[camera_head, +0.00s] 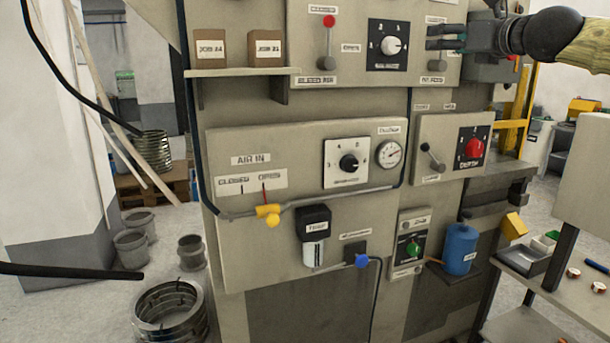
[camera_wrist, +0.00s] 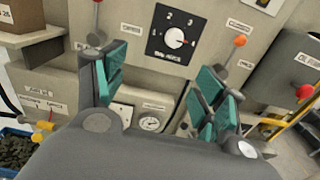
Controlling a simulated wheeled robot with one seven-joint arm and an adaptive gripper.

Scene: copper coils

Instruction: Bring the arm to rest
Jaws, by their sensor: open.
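My gripper (camera_head: 446,37) reaches in from the top right in the head view, in front of the upper panel of the grey machine. In the wrist view my gripper (camera_wrist: 158,92) has its teal-padded fingers spread wide, with nothing between them. Beyond the fingers are the upper dial with a white knob (camera_wrist: 175,38) and a lever with an orange ball (camera_wrist: 239,41). In the head view that dial (camera_head: 390,45) is left of my fingertips. The grey lever knob (camera_head: 437,65) is just below them. I cannot tell whether my fingers touch anything.
A shelf (camera_head: 240,72) holds two brown boxes. A side bench (camera_head: 520,325) stands at the lower right.

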